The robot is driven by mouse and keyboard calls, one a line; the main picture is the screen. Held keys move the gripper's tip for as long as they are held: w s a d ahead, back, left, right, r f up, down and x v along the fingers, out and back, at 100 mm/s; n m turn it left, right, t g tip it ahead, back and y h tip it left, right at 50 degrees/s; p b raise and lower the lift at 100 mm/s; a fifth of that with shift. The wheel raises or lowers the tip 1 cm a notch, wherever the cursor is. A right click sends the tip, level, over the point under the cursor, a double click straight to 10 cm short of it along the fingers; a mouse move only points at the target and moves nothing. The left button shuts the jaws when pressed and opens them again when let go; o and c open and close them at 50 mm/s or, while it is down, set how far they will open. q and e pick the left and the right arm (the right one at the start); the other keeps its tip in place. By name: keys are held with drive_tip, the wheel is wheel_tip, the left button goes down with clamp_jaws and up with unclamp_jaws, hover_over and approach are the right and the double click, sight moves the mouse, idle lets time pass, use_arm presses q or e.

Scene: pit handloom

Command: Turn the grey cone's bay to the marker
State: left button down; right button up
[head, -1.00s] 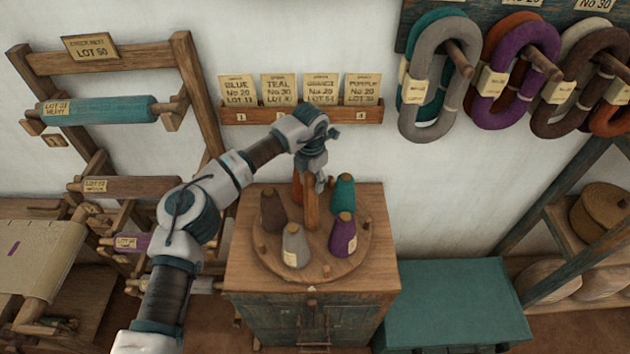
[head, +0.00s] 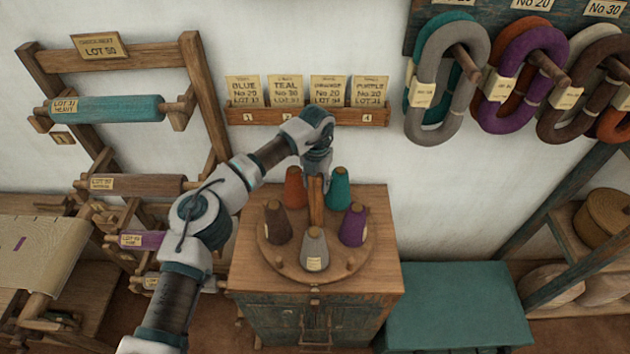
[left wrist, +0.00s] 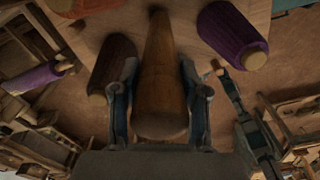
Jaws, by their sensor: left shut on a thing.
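The grey cone (head: 314,252) stands upright at the front of the round wooden turntable (head: 284,262) on the cabinet. A small pale marker (head: 315,289) sits at the cabinet top's front edge, almost straight in front of the grey cone. Brown (head: 277,224), orange (head: 295,188), teal (head: 339,188) and purple (head: 353,226) cones stand around the turntable. My left gripper (head: 317,178) reaches in from above and behind. In the left wrist view its fingers (left wrist: 160,92) are shut on the wooden centre post (left wrist: 158,60). My right gripper is not in the head view.
A card rack (head: 306,114) is on the wall behind my left wrist. Yarn hanks (head: 450,85) hang on pegs at upper right.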

use_arm(q)
drive_tip(key=shift+s+f, duration=0.25)
drive_tip(key=shift+f, duration=0.15)
drive_tip(key=c, duration=0.6)
unclamp_jaws()
drive_tip(key=shift+a, duration=0.1)
drive_tip(key=shift+a+r, duration=0.1)
drive_tip(key=shift+r, duration=0.1)
drive_tip(key=shift+r, duration=0.25)
wheel_tip(320, 180, up, 11)
drive_tip(key=shift+w+r, duration=0.1)
drive_tip(key=shift+r, duration=0.1)
